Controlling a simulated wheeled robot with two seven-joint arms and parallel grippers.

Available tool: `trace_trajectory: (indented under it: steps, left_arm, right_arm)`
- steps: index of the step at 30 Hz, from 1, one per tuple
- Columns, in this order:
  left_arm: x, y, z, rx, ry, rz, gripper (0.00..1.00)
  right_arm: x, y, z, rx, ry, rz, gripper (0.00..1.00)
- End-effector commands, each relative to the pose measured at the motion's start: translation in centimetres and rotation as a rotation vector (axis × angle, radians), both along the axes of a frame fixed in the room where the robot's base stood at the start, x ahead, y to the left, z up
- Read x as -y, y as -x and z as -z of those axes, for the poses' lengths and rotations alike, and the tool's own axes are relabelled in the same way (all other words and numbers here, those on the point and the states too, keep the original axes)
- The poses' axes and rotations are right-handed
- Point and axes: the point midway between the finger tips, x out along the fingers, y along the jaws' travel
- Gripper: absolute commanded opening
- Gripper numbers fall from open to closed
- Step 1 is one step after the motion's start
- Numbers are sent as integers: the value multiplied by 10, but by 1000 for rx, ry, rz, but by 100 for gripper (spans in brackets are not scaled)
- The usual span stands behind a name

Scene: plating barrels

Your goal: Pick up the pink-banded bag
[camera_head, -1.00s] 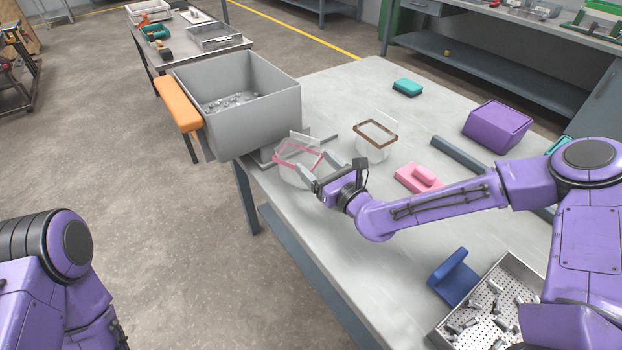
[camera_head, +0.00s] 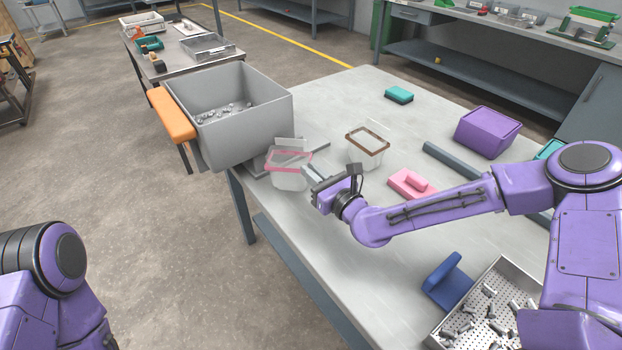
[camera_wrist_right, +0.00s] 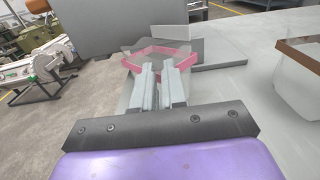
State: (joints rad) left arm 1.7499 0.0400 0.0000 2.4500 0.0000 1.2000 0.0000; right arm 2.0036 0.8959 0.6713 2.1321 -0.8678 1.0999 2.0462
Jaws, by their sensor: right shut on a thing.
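The pink-banded bag (camera_head: 289,177) is a clear, open-topped bag with a pink band round its rim. It is at the left edge of the table, beside the grey bin. My right gripper (camera_head: 312,174) reaches it from the right and is shut on its near side. In the right wrist view the two fingers (camera_wrist_right: 160,78) are close together at the near wall of the bag, below the pink band (camera_wrist_right: 150,50). The fingers hide part of the bag, and I cannot tell if its base is off the surface. My left gripper is out of view.
A brown-banded bag (camera_head: 367,150) stands just right of the gripper. The large grey bin (camera_head: 238,125) with an orange-topped side is behind left. A pink block (camera_head: 411,184), a grey bar (camera_head: 461,167) and a purple box (camera_head: 488,133) lie right. The table's middle front is clear.

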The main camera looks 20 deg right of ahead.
Motion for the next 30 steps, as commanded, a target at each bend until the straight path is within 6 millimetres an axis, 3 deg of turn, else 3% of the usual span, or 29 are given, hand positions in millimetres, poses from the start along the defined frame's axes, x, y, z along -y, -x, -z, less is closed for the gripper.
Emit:
trace_trajectory:
  steps: [1,4,12,15,19,30]
  left_arm:
    - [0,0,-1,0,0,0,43]
    - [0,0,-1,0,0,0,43]
    - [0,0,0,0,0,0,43]
    - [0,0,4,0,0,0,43]
    - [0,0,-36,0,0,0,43]
    - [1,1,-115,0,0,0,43]
  right_arm:
    - [-2,-3,-18,25,-3,-3,0]
    - [-4,1,-37,26,-5,-7,0]
    - [-15,45,-86,21,-6,1,0]
    - [-22,68,-94,16,-5,2,0]
    - [-31,92,-118,8,-1,5,0]
    - [-38,109,-122,5,2,5,0]
